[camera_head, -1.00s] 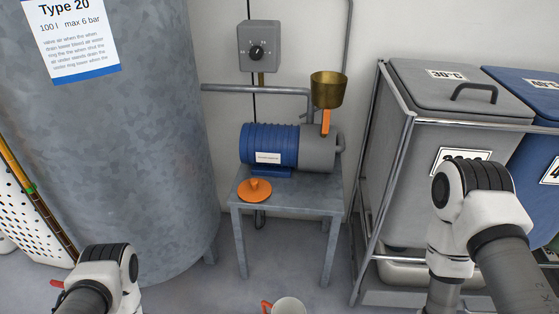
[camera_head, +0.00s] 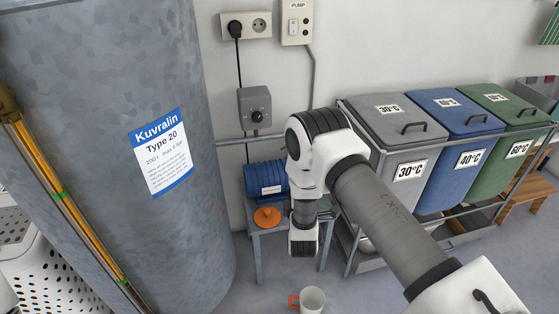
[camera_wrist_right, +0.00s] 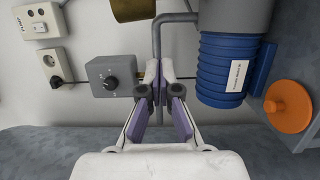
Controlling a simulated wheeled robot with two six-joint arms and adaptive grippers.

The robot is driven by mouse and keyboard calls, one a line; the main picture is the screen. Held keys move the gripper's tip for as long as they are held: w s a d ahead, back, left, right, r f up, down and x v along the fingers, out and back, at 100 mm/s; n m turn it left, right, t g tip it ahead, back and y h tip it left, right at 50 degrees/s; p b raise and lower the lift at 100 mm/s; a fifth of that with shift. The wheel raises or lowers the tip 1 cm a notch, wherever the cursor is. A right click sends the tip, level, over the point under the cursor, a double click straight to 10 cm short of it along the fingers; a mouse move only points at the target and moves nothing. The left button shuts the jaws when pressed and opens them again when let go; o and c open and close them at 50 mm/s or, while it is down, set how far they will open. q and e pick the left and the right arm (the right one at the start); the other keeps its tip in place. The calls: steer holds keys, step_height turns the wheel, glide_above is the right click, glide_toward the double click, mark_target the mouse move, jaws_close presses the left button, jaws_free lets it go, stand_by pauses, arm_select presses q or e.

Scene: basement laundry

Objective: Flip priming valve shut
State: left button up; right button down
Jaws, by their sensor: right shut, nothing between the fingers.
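The blue pump (camera_head: 265,180) stands on a small grey metal table (camera_head: 258,268), its right part hidden behind my right arm in the head view. It also shows in the right wrist view (camera_wrist_right: 212,65), turned on its side. The brass funnel (camera_wrist_right: 132,8) is partly in that view at the top edge. The priming valve with its orange lever is hidden behind my arm in the head view and does not show in the wrist view. My right gripper (camera_wrist_right: 165,78) is shut and empty, in front of the wall pipe and pump. My left gripper is not in view.
An orange lid (camera_head: 267,217) lies on the table. A grey dial box (camera_head: 255,108), sockets (camera_head: 246,25) and PUMP switch (camera_head: 296,22) are on the wall. A large tank (camera_head: 95,120) stands left, laundry bins (camera_head: 398,118) right. A mug (camera_head: 312,300) is on the floor.

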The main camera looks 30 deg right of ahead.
steer(key=w+d+b, duration=0.2)
steer(key=w+d, duration=0.6)
steer(key=shift+d, duration=0.25)
